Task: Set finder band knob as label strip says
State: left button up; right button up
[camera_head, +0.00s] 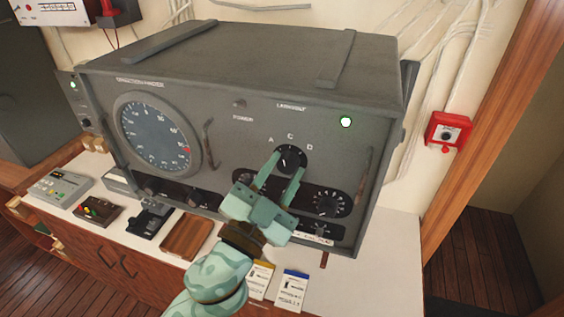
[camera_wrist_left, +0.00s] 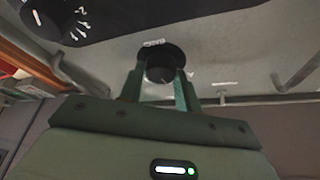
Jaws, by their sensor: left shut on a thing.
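The finder (camera_head: 225,110) is a big grey metal box with a round dial on its front. Its black band knob (camera_head: 290,157) sits on the upper right of the front panel, below the letters A, C and D. My left gripper (camera_head: 286,168) reaches up from below and is shut on this knob, one finger on each side. The left wrist view also shows the knob (camera_wrist_left: 161,66) between the two green fingers (camera_wrist_left: 160,80). Small white lettering near the knob is too small to read, and I cannot tell the knob's setting. My right gripper is not in view.
A second black knob (camera_head: 327,203) with a scale sits to the lower right. Metal handles (camera_head: 363,175) stand out from the panel. A red wall box (camera_head: 448,132) hangs at right.

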pick_arm(q)
jog(key=m+p, duration=0.2)
jog(key=m, duration=0.1)
jog(key=shift+r+g+h, duration=0.2)
jog(key=shift+g+h, duration=0.2)
jog(key=shift+m+p, duration=0.5)
jog(key=o, duration=1)
jog(key=shift+f, duration=0.1)
jog(key=shift+c, duration=0.2)
jog(key=shift+w, duration=0.1)
